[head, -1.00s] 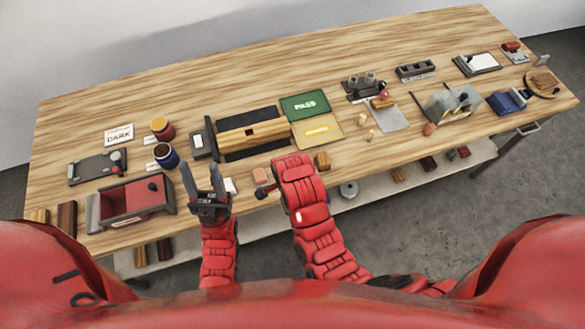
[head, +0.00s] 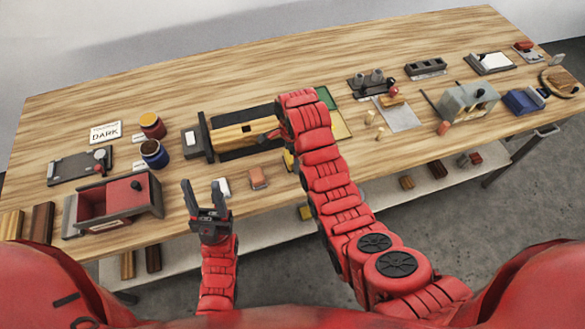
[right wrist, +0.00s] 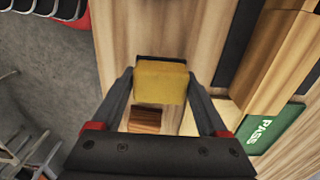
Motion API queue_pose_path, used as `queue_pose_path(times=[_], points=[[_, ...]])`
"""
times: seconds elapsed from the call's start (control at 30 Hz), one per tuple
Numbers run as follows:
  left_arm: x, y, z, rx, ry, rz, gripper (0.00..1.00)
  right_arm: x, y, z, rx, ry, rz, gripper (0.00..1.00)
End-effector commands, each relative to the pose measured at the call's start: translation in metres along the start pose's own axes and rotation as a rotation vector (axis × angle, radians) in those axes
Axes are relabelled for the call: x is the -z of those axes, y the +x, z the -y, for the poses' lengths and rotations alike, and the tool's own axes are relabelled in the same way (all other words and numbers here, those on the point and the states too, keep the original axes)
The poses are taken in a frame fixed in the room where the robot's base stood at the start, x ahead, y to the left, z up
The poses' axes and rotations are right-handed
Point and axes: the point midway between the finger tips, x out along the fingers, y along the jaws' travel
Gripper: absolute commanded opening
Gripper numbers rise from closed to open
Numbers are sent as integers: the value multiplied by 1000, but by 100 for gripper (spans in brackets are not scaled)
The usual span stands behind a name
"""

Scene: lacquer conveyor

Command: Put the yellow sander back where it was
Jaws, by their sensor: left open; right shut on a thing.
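The yellow sander (right wrist: 160,84) is a yellow block with a dark top edge, held between the fingertips of my right gripper (right wrist: 160,76) in the right wrist view. In the head view only a bit of yellow (head: 289,160) shows beside my right arm, which hides most of that gripper. My left gripper (head: 206,192) is open and empty, fingers pointing up the picture, near the table's front edge. A salmon block (head: 258,178) and a white block (head: 222,187) lie on the table to its right.
A brown wooden block (right wrist: 146,120) shows just below the sander in the wrist view, with the green PASS mat (right wrist: 275,129) to the right. In the head view, a wooden plank (head: 232,136) lies on the dark belt, and a red box (head: 112,201) stands left. The table's back is clear.

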Motion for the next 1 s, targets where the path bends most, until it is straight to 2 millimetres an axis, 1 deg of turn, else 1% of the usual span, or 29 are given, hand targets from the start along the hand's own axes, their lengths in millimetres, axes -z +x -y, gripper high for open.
queue_pose_path(times=[0.07, 0.17, 0.2, 0.3, 0.4, 0.57, 0.67, 0.7, 0.8, 1.0], points=[[1, 4, 0, 0, 0, 0, 50, 0, 3, 0, -1, -1, 0, 0], [2, 10, 0, 0, 0, -1, 50, 0, 16, -2, -9, 0, 0, 0], [3, 15, 1, 0, 0, 0, 50, 0, 19, -2, -7, 0, -1, 0], [4, 20, 1, 0, 0, 0, 50, 1, 29, -1, -5, 0, -1, 0], [3, 19, 1, 0, 0, 0, 50, 1, 34, -1, -2, 0, -1, 0], [3, 18, 1, 0, 0, 0, 50, 0, 34, 0, -1, 0, -1, 0], [2, 15, 1, 0, 0, 0, 50, 0, 38, 0, -1, 0, -1, 0], [3, 16, 1, 0, 0, 0, 50, 0, 36, 0, -1, 0, -1, 84], [3, 16, 1, 0, 0, -1, 50, 0, 36, -1, -1, 0, -1, 100], [3, 16, 1, 0, 0, 0, 50, 0, 36, -1, -2, 0, -1, 100]])
